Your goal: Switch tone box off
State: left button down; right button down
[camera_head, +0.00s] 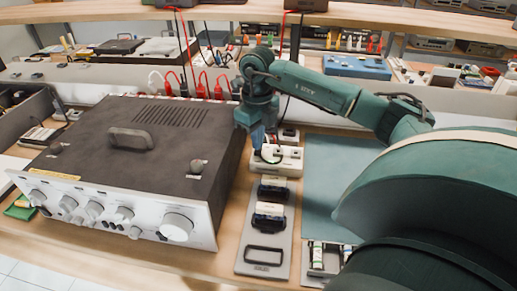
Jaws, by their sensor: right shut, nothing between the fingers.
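A small white box (288,162), which looks to be the tone box, sits on the bench right of the big amplifier. Its switch is too small and too covered to read. My right arm reaches in from the right, and its gripper (262,148) points down at the left end of the white box. The gripper is shut with nothing held. I cannot tell whether its tips touch the box. The gripper hides part of the box's left end. My left gripper is not in view.
The silver-fronted amplifier (115,222) with knobs and a top handle fills the left. Red cables (202,88) rise behind it. A grey tray (264,254) with black and white blocks lies in front of the white box. A blue-green mat (333,185) lies to the right.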

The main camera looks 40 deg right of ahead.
aim_at(258, 152)
jog(key=shift+f+b, duration=0.35)
jog(key=shift+f, duration=0.2)
dwell(0.8)
notch_tip(258, 152, up, 7)
jog(key=p, duration=0.5)
jog(key=shift+p, duration=0.35)
dwell(0.5)
